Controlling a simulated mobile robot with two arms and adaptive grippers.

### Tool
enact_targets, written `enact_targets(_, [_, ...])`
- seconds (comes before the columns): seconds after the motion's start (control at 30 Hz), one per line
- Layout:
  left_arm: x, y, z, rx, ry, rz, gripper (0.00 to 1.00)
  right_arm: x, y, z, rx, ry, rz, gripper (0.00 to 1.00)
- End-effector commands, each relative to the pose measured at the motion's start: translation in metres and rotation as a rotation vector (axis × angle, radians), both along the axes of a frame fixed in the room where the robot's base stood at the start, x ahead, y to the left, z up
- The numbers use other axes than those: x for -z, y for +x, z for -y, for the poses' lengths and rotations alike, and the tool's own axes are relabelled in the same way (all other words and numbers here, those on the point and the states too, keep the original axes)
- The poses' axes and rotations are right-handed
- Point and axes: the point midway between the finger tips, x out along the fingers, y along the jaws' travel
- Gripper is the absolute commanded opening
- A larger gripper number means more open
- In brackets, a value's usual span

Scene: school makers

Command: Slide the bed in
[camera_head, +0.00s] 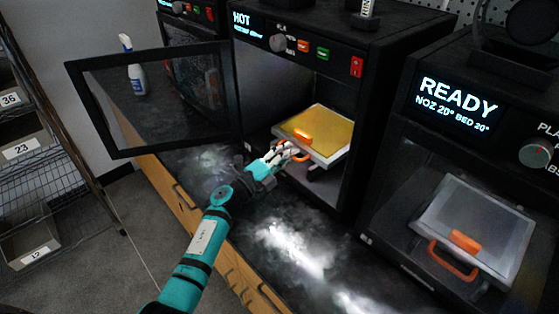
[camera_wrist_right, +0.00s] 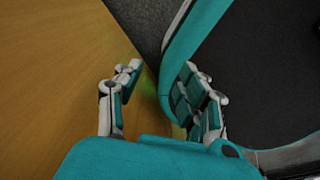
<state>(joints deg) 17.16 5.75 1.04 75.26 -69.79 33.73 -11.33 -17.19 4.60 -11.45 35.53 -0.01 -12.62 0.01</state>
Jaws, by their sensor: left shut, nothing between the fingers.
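The bed (camera_head: 328,128) is a yellow plate with a pale frame and an orange handle (camera_head: 303,137) at its front. It sits in the open middle printer (camera_head: 345,78), whose screen reads HOT, with its front edge near the opening. My left gripper (camera_head: 296,150) is shut right at the handle and partly covers it; I cannot tell whether they touch. My right gripper (camera_wrist_right: 160,76) shows only in the right wrist view, fingers apart and empty, near a wooden surface.
The middle printer's framed door (camera_head: 108,152) stands swung open to the left. A READY printer (camera_head: 455,105) with its own bed (camera_head: 480,215) stands at right. A spray bottle (camera_head: 136,72) stands behind the door. The dark worktop (camera_head: 285,235) in front is clear. Wire shelving (camera_head: 50,155) is at far left.

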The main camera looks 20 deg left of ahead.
Motion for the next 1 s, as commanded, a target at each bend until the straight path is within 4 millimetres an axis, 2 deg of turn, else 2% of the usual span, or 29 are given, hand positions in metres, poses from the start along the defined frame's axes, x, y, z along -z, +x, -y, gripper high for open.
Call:
enact_targets(0.43, [0.0013,0.0034,0.0023,-0.002,0.002,-0.002,0.0,0.001,0.0001,-0.0001,0.0,0.0,0.0,0.4])
enact_targets(0.7, [0.0009,0.0031,0.0021,-0.002,0.002,-0.001,0.33,0.001,0.0,-0.0002,0.0,0.0,0.0,0.4])
enact_targets(1.0, [0.0018,0.0005,0.0,-0.002,0.001,-0.003,0.33,0.0012,-0.0005,0.0004,-0.001,0.0,-0.001,0.4])
